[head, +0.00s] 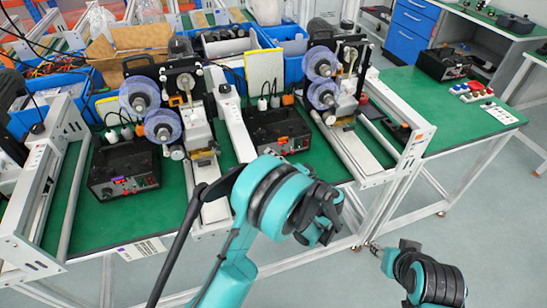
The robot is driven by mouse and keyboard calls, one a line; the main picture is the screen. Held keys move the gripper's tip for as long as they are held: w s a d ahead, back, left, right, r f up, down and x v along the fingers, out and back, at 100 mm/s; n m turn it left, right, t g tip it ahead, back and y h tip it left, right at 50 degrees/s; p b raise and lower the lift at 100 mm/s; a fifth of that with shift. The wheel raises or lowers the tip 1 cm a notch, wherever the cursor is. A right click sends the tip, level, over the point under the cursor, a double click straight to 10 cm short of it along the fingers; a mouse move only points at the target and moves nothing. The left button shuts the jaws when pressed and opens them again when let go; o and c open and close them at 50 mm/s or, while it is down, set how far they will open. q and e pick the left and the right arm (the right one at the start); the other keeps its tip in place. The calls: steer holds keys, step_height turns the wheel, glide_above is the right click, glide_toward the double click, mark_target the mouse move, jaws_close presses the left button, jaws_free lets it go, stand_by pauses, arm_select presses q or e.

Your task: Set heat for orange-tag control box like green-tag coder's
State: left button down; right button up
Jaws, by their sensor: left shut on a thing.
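Two black control boxes stand on the green bench, the left one (122,169) with a lit red display and the middle one (278,133) with small lit marks and knobs on its front. Each is beside a coder with clear purple-blue reels, the left coder (163,126) and the right coder (323,95). I cannot make out which tag belongs to which box. My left gripper (325,228) is in front of the bench, below the middle box in the picture. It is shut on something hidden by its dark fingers. My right gripper (377,248) is low at right, its fingers unclear.
Another black box (443,64) stands at the back right, near small red and white parts (471,91). Blue bins (287,45) line the back. White rails (404,167) run along the bench.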

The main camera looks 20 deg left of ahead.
arm_select(q)
steer(key=shift+f+m+y, duration=0.1)
steer(key=shift+m+y, duration=0.4)
steer(key=shift+m, duration=0.9)
steer(key=shift+t, duration=0.3)
steer(key=c, duration=1.6)
jaws_free()
steer(key=shift+o, duration=0.2)
steer(key=v, duration=1.2)
steer(key=shift+f, duration=0.1)
steer(key=shift+o, duration=1.3)
